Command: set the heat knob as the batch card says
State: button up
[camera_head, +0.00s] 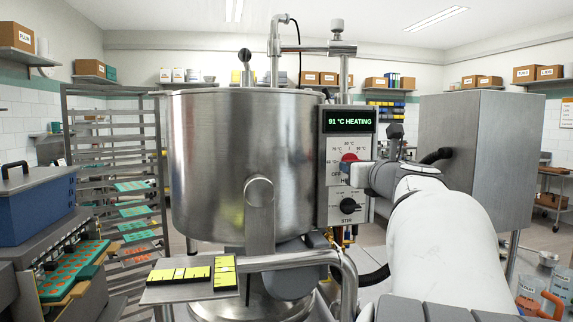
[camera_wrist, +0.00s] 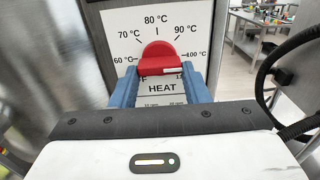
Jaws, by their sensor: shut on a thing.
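The red heat knob (camera_head: 349,157) is on the control panel (camera_head: 333,215) of the steel kettle. In the wrist view the red knob (camera_wrist: 157,50) sits inside a scale marked from 60 °C to 100 °C, with 80 °C at the top. A white mark on its grip bar lies on the right half, toward the right side of the scale; the exact setting is hard to tell. My gripper (camera_wrist: 158,76) is shut on the knob, one blue finger on each side. The display (camera_head: 349,121) reads "91 °C HEATING". I cannot make out a batch card.
A black stir knob (camera_head: 348,206) sits just below the heat knob. The steel kettle (camera_head: 215,150) stands left of the panel and a grey steel cabinet (camera_head: 485,140) to the right.

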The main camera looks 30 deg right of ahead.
jog(key=shift+f, duration=0.1)
jog(key=o, duration=1)
jog(key=v, duration=0.7)
jog(key=shift+s, duration=0.4)
jog(key=shift+a, duration=0.1)
